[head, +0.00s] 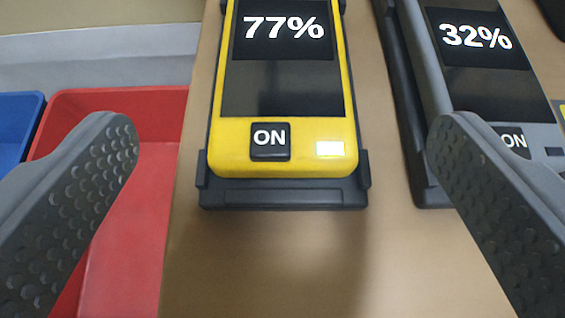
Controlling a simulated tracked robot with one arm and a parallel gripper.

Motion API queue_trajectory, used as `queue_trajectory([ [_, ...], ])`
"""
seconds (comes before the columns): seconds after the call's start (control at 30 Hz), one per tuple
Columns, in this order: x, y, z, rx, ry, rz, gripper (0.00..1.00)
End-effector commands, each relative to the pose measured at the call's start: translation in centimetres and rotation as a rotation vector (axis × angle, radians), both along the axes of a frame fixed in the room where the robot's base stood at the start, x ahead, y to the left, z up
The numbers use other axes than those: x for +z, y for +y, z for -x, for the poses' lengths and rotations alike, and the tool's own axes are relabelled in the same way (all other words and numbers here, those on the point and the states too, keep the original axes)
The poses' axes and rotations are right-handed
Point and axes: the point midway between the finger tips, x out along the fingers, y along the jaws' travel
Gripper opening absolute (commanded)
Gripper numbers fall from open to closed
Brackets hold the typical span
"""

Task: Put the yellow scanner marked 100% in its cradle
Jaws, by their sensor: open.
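My gripper (283,150) is open, with its two dark grey, dimpled fingers wide apart at the left and right of the head view. A yellow scanner (230,155) sits in a black cradle (283,194) at the top middle. Its screen reads 77%, and it has a black ON button and a small lit white patch. The far end of this scanner is cut off by the top edge. No scanner marked 100% shows in this view.
A grey scanner (480,80) reading 32% sits in another dark cradle (415,150) at right, partly behind my right finger. A red bin (140,200) and a blue bin (18,115) are at left. The tan surface (270,265) in front of the yellow scanner's cradle is bare.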

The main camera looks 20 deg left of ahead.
Motion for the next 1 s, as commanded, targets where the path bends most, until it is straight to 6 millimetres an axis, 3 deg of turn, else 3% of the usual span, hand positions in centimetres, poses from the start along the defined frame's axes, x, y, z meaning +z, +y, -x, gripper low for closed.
queue_trajectory([
  [0.33, 1.4, -0.7, 2.2, -0.002, -0.001, 0.000, 0.89],
  [0.47, 4.7, -1.8, 1.5, -0.029, -0.031, -0.002, 0.89],
  [0.57, 10.7, -4.1, 0.7, -0.080, -0.075, -0.004, 0.89],
  [0.7, 22.3, -8.6, 1.5, -0.166, -0.151, -0.016, 0.89],
  [0.8, 29.9, -11.8, 3.9, -0.216, -0.192, -0.027, 0.89],
  [0.9, 36.2, -14.4, 7.3, -0.248, -0.224, -0.035, 0.89],
  [1.0, 40.7, -16.1, 10.4, -0.265, -0.250, -0.041, 0.89],
])
